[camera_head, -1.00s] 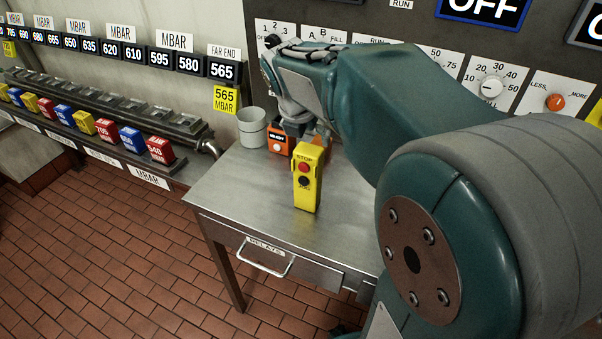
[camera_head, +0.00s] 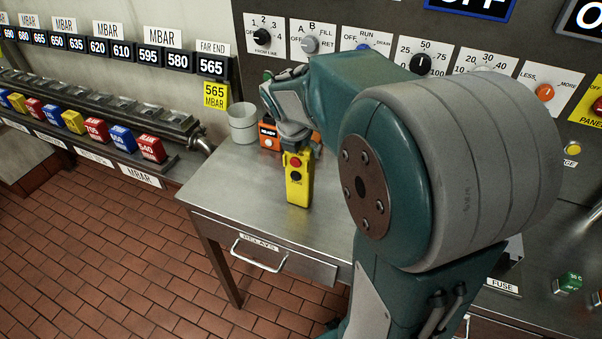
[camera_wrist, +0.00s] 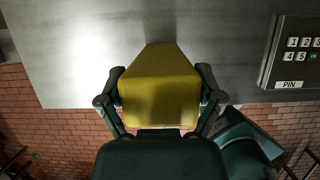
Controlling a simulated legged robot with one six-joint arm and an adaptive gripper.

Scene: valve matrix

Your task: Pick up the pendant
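The pendant (camera_head: 298,181) is a yellow box with a red and a black button on its front. It stands upright on the metal table (camera_head: 213,189). My gripper (camera_head: 291,142) is directly above and at its top end in the head view. In the wrist view the yellow pendant (camera_wrist: 159,87) fills the space between my two fingers (camera_wrist: 160,80), one along each side. The fingers lie close to its sides; whether they touch it is unclear. In the head view the fingertips are mostly hidden.
A grey cup (camera_head: 243,124) and an orange box (camera_head: 268,137) stand behind the pendant. A keypad (camera_wrist: 293,52) is at the right in the wrist view. A dial panel (camera_head: 345,20) rises behind. The table's left front is clear.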

